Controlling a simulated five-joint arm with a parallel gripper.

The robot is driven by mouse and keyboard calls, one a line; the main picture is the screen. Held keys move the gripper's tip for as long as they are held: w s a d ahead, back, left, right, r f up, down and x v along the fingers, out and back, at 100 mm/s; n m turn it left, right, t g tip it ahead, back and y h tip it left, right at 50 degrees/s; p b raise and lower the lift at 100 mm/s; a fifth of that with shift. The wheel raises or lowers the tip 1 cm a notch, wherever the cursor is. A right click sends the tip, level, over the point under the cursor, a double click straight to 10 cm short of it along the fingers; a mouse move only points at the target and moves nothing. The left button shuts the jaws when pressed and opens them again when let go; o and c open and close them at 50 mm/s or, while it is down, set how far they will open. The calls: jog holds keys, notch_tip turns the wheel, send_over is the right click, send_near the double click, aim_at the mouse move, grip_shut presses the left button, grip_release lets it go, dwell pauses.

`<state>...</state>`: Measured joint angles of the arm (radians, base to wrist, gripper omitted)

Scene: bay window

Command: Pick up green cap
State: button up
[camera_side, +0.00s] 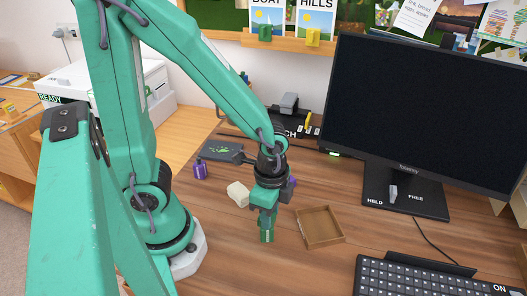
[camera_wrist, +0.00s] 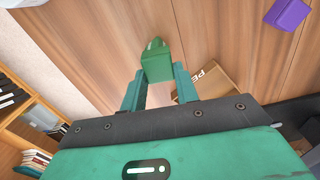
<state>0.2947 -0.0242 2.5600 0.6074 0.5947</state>
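The green cap (camera_side: 266,236) is a small block-like piece at the lower end of my gripper (camera_side: 267,226), in the middle of the desk. In the wrist view, the green cap (camera_wrist: 157,64) fills the gap between the two teal fingertips of my gripper (camera_wrist: 159,74), with a finger against each side. My gripper points down and looks shut on the cap. Its fingers partly hide the cap in the side view. Whether the cap's underside touches the desk cannot be told.
A shallow wooden tray (camera_side: 341,238) lies just right of my gripper. A cream block (camera_side: 238,194) and a purple piece (camera_side: 200,171) lie to the left. Another purple piece (camera_side: 292,182) is partly hidden behind my gripper. A monitor (camera_side: 425,110) and keyboard (camera_side: 430,279) stand right.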

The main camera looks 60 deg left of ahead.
jog(key=shift+r, duration=0.15)
jog(key=shift+c, duration=0.3)
jog(key=shift+r, duration=1.9)
jog(key=s+d+r, duration=0.6)
jog(key=s+d, duration=0.1)
jog(key=s, duration=0.1)
jog(key=shift+s+d+r, duration=0.35)
jog(key=shift+d+r, duration=0.05)
jog(key=w+a+f+n, duration=0.2)
jog(key=w+a+n, duration=0.6)
jog(key=n, duration=0.4)
jog(key=shift+w+a, duration=0.15)
jog(key=shift+w, duration=0.25)
